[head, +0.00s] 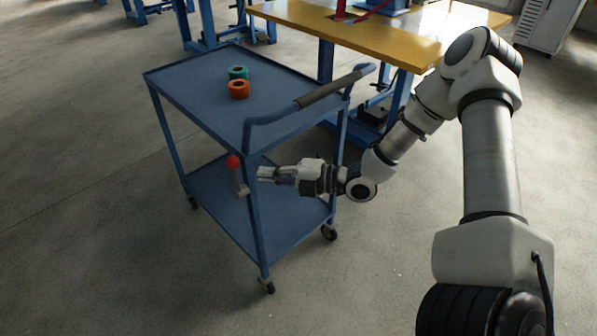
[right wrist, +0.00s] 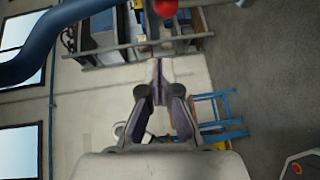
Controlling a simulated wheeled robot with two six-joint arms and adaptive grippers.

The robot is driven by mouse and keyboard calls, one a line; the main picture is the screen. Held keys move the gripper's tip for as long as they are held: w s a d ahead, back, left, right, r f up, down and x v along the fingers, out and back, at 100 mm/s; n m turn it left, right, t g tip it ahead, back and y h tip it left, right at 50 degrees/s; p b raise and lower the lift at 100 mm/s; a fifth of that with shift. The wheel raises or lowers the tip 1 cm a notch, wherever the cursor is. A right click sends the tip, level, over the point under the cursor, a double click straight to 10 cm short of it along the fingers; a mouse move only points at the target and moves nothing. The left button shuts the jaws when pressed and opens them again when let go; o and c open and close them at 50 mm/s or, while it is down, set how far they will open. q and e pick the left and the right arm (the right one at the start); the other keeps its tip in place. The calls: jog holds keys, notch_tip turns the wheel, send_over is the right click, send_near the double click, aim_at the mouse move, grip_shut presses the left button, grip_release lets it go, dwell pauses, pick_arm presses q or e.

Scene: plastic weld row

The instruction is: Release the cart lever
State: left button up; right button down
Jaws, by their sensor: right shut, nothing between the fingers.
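The blue cart (head: 172,93) stands on the floor with two shelves and a push handle. Its lever has a red ball knob (head: 233,162) on a short grey arm (head: 241,182) at the near corner post. The lever points up, with the knob at the top. My right gripper (head: 262,174) is just right of the lever, shut and empty, apart from the knob. In the right wrist view my gripper (right wrist: 158,68) shows with closed fingertips, and the red knob (right wrist: 165,7) is at the top edge beyond them. My left gripper is not in view.
A green roll (head: 238,72) and an orange roll (head: 238,90) lie on the cart's top shelf. The dark handle grip (head: 330,88) is above my right forearm. A yellow-topped workbench (head: 340,30) stands behind the cart. The floor left of the cart is clear.

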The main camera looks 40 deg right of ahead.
jog(key=p+v, duration=0.3)
jog(key=v, duration=0.3)
jog(key=shift+r, duration=0.2)
